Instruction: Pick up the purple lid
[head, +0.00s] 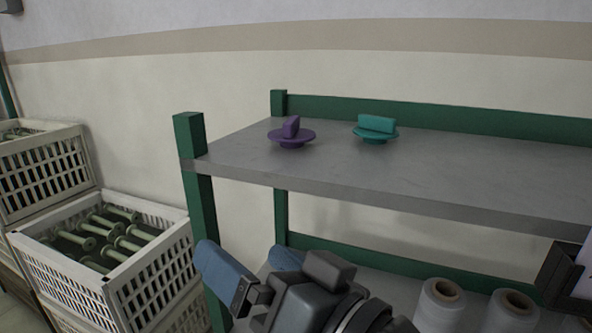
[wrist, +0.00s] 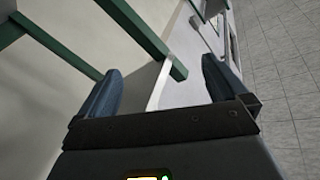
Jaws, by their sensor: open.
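The purple lid (head: 291,134) is a round disc with an upright bar handle. In the head view it rests on the grey top shelf (head: 400,190), near its left end. A similar teal lid (head: 376,130) sits to its right, apart from it. My gripper (head: 245,250) is low in the head view, below the top shelf's front edge and well away from the purple lid. Its two blue fingers are spread with nothing between them. In the wrist view the open gripper (wrist: 161,72) faces shelf parts and wall; neither lid shows there.
Green posts (head: 194,150) and a green back rail (head: 430,115) frame the shelf. White crates (head: 150,285), one holding green bobbins, stand at the left. Pale rolls (head: 440,305) stand on the lower level at right. The top shelf is clear around both lids.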

